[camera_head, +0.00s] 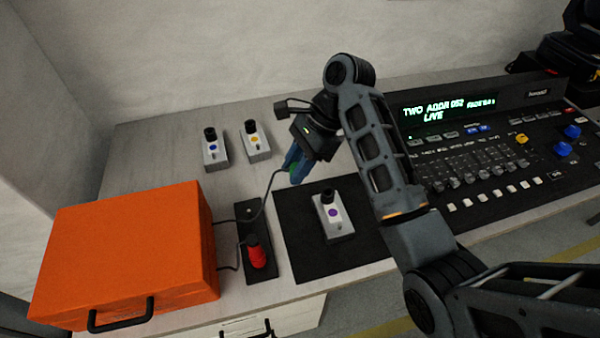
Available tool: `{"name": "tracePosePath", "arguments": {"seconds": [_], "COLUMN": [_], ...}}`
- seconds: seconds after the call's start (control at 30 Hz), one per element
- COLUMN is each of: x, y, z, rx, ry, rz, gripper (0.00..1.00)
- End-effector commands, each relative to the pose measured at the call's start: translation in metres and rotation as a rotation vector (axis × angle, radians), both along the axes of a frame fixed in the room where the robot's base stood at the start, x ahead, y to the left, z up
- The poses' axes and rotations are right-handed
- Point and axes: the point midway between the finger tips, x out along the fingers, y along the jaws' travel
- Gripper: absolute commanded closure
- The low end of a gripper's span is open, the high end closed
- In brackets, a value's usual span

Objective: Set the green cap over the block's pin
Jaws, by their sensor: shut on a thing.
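My gripper (298,170) has blue fingers and is shut on the green cap (293,167), which shows only partly between them. It is in the air at the picture's middle, above the table near the black mat's upper left corner. A long black block (260,226) lies left of the mat. A small pale spot, perhaps its pin (249,211), shows near its upper end; it is too small to tell. A red cap (257,256) stands on the block's lower end. The green cap is apart from the block, up and to the right of it.
A grey device with a purple dot (334,222) stands on the black mat (300,248). Two similar devices, blue-dotted (214,153) and yellow-dotted (256,146), stand behind. An orange case (125,250) is at left, with cables running beside the block. A lighting console (480,150) fills the right.

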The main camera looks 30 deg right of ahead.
Motion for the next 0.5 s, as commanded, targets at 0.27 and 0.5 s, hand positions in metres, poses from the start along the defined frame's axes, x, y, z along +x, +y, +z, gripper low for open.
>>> {"name": "tracePosePath", "arguments": {"seconds": [0.27, 0.5], "x": [0.0, 0.0], "y": [-0.002, -0.001], "z": [0.013, 0.023], "rx": [-0.001, -0.001], "ry": [-0.001, -0.001], "rz": [-0.002, -0.002], "gripper": [1.0, 1.0]}}
